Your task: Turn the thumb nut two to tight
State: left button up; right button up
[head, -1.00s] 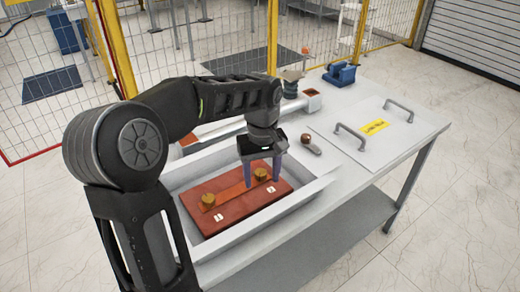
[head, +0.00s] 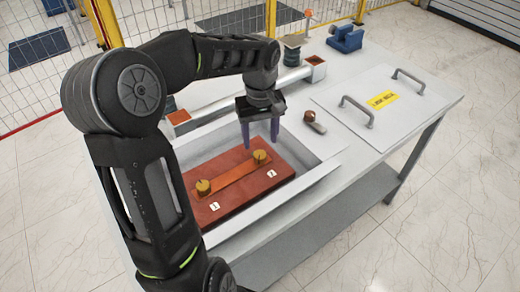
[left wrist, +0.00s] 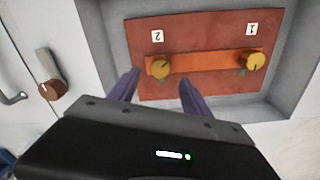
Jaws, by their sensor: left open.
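Thumb nut two (head: 261,157) is a brass knob at the right end of an orange bar (head: 232,173), by the label 2. It also shows in the left wrist view (left wrist: 160,66). Thumb nut one (head: 203,187) sits at the bar's other end, by the label 1; it shows at right in the left wrist view (left wrist: 254,61). Both are on a red-brown board (head: 235,199) in a grey recess. My left gripper (head: 260,143) is open and empty, with its fingers pointing down above and just behind nut two, apart from it. My right gripper does not show.
A knob-ended lever (head: 314,122) lies on the table right of the recess. A grey lid (head: 385,105) with two handles and a yellow label is farther right. A blue vise (head: 345,38) stands at the back. The recess walls surround the board.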

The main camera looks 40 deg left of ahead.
aim_at(260, 154)
pick_arm(q)
notch_tip(260, 154, down, 6)
jog(key=shift+r+p, duration=0.1)
jog(key=shift+p, duration=0.2)
jog(key=shift+c, duration=0.6)
grip_shut()
